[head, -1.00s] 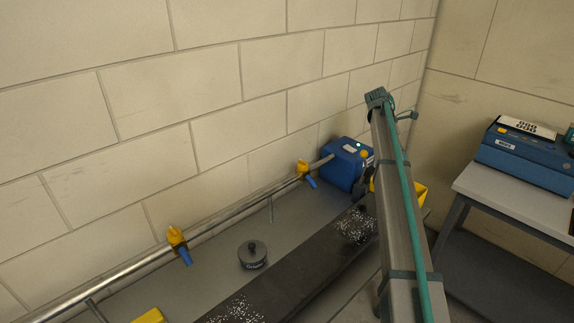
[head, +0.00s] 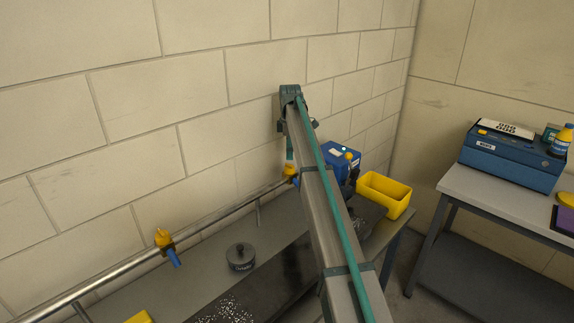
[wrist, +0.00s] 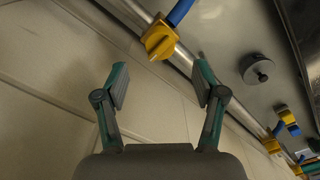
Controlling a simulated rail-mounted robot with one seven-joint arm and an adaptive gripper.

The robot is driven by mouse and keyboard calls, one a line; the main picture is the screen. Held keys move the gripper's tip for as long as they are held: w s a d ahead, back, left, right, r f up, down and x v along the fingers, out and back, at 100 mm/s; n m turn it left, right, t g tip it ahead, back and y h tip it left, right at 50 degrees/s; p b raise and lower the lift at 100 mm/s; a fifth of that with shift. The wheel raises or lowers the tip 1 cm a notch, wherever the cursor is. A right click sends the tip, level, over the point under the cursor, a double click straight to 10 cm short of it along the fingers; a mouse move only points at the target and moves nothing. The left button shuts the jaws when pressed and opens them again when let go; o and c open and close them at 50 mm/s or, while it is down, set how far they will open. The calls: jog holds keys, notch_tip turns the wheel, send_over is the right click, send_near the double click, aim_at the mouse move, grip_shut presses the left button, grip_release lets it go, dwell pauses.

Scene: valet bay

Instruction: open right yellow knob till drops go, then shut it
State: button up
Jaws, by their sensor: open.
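The right yellow knob (head: 290,170) sits on the metal pipe along the wall, partly hidden behind my arm. In the wrist view a yellow knob (wrist: 158,40) with a blue spout (wrist: 178,12) lies just beyond my fingertips, roughly centred between them. My gripper (wrist: 160,68) is open and empty, apart from the knob. In the head view my gripper is mostly hidden by my arm. A second yellow knob (head: 163,238) with a blue spout is on the pipe further left. I cannot make out drops at the right spout.
A dark lidded pot (head: 240,257) stands on the grey bench below the pipe (head: 120,272). A blue box (head: 343,160) and a yellow bin (head: 385,195) are right of my arm. A side table (head: 500,200) holds a blue machine (head: 512,160). The wall is close behind the pipe.

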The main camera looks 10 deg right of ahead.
aim_at(289, 165)
notch_tip(289, 165, down, 7)
jog(key=shift+r+p, duration=0.1)
jog(key=shift+p, duration=0.95)
jog(key=c, duration=1.1)
jog(key=shift+c, duration=0.2)
jog(key=shift+m, duration=0.4)
jog(key=m+b, duration=0.3)
jog(key=m, duration=0.2)
jog(key=m+b, duration=0.1)
jog(key=m, duration=0.5)
jog(key=shift+b, duration=0.3)
jog(key=shift+m, duration=0.3)
